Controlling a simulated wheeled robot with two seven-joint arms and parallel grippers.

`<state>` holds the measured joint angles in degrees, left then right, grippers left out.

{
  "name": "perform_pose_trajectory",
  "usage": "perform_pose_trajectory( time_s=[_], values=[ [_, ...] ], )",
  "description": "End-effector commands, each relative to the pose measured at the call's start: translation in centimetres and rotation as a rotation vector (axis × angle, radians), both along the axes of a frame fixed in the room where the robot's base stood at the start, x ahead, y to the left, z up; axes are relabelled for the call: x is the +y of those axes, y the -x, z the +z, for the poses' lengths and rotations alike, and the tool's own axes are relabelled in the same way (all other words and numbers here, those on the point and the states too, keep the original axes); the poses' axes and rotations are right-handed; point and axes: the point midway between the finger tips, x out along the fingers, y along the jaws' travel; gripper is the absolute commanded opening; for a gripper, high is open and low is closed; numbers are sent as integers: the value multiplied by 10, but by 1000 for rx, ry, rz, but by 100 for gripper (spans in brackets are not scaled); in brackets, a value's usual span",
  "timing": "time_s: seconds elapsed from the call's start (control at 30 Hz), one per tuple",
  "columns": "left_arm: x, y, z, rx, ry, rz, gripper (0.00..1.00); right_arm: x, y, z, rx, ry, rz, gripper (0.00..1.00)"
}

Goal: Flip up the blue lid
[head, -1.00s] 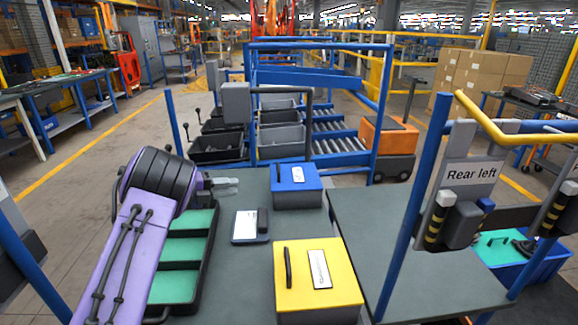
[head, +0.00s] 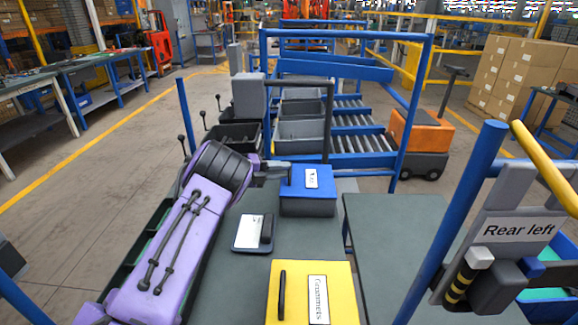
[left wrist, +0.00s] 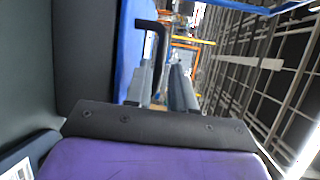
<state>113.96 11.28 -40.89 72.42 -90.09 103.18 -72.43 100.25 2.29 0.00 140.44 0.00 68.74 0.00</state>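My left gripper (head: 284,172) reaches in from the left to that edge. In the left wrist view its grey fingers (left wrist: 162,90) are apart, with the handle's lower end seemingly between them. I cannot tell whether they touch it. My right gripper is not in view.
A yellow-lidded box (head: 292,300) stands at the table's front. A flat white device (head: 246,232) with a dark block lies between the boxes. A tray (head: 145,250) is partly hidden under my left arm. Blue posts and a "Rear left" sign (head: 522,230) stand at right.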

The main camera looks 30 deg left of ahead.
Motion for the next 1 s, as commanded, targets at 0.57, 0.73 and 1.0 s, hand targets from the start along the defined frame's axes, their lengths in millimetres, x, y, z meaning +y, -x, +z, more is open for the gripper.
perform_pose_trajectory(
  time_s=[0.57, 0.73, 1.0],
  values=[
    [-15, -23, -6, 0, 0, 5, 0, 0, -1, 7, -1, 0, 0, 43],
    [-15, -23, -5, -1, 0, 5, 0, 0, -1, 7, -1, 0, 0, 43],
    [-17, -24, 7, 25, -47, 5, 0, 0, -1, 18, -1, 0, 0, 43]
  ],
)
